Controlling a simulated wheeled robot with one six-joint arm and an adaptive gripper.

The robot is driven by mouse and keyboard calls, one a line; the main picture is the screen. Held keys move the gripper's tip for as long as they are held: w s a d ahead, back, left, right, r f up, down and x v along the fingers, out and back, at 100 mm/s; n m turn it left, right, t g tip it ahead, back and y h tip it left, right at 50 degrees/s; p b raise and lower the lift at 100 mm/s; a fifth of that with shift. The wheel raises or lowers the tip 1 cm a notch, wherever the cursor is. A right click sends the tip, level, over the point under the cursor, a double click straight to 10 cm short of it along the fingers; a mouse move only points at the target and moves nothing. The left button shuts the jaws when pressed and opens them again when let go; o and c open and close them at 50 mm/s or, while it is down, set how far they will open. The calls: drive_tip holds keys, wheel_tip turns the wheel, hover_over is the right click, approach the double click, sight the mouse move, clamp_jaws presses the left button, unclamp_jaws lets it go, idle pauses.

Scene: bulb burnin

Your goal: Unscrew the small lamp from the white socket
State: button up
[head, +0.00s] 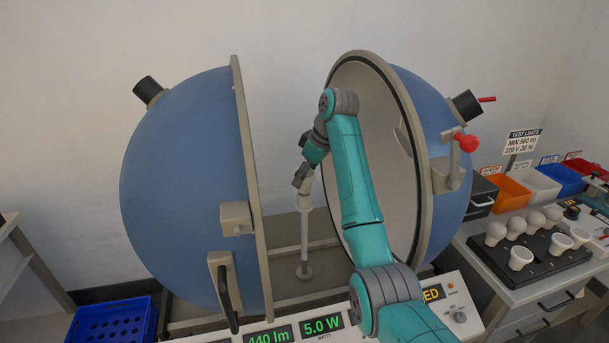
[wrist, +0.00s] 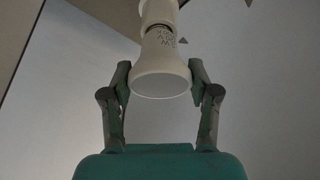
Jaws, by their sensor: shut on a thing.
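The small white lamp (wrist: 162,72) is in the middle of the wrist view, with its wide rounded end toward me and printing on its neck. Its narrow end meets the white socket (wrist: 160,12); how much thread is engaged I cannot tell. My gripper (wrist: 160,78) has one finger on each side of the lamp and is shut on it. In the head view my gripper (head: 303,174) is at the top of the pale post (head: 304,235), between the sphere halves. The lamp is hidden there by my gripper.
The open blue sphere's left half (head: 185,190) and right half (head: 435,150) flank my arm. A panel (head: 285,335) reads 440 lm and 5.0 W. At right, several bulbs stand in a black tray (head: 488,252) before an orange bin (head: 507,193). A blue crate (head: 112,322) is at lower left.

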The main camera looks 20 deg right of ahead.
drive_tip(key=o, duration=1)
drive_tip(key=shift+f, duration=0.1)
drive_tip(key=shift+o, duration=0.2)
drive_tip(key=m, duration=0.2)
drive_tip(key=m+t+h, duration=0.1)
drive_tip(key=m, duration=0.1)
drive_tip(key=shift+a+m+h, duration=0.1)
drive_tip(key=shift+m+h, duration=0.2)
drive_tip(key=shift+m, duration=0.1)
drive_tip(key=m+h, duration=0.2)
drive_tip(key=m, duration=0.4)
drive_tip(key=m+h, duration=0.1)
drive_tip(key=m, duration=0.2)
drive_tip(key=m+h, duration=0.1)
drive_tip(key=m, duration=0.2)
drive_tip(key=shift+g, duration=0.3)
drive_tip(key=m+g+h, duration=0.1)
drive_tip(key=m, duration=0.2)
drive_tip(key=m+h, duration=0.1)
drive_tip(key=m, duration=0.2)
drive_tip(key=shift+g, duration=0.4)
drive_tip(key=shift+c, duration=0.3)
